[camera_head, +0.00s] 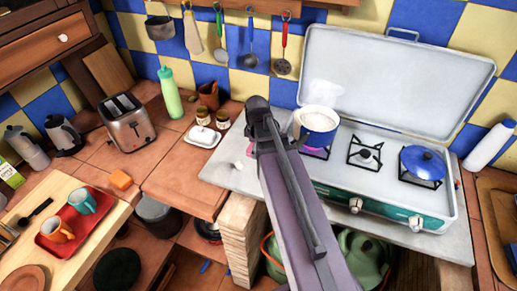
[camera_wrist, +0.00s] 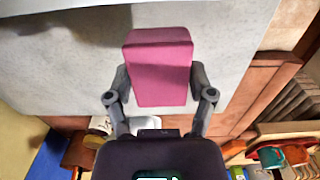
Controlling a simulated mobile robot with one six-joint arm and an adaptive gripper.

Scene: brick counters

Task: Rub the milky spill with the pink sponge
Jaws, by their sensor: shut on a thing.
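The pink sponge (camera_wrist: 160,72) is held between the two fingers of my gripper (camera_wrist: 157,85) in the wrist view. It is over the pale grey counter slab (camera_wrist: 60,75); I cannot tell whether it touches the slab. In the head view my arm covers most of the gripper, and only a small pink patch of the sponge (camera_head: 249,151) shows beside it.
A white butter dish (camera_head: 203,136), two small jars and a toaster (camera_head: 128,123) are left. A red tray (camera_head: 54,247) holds cups.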

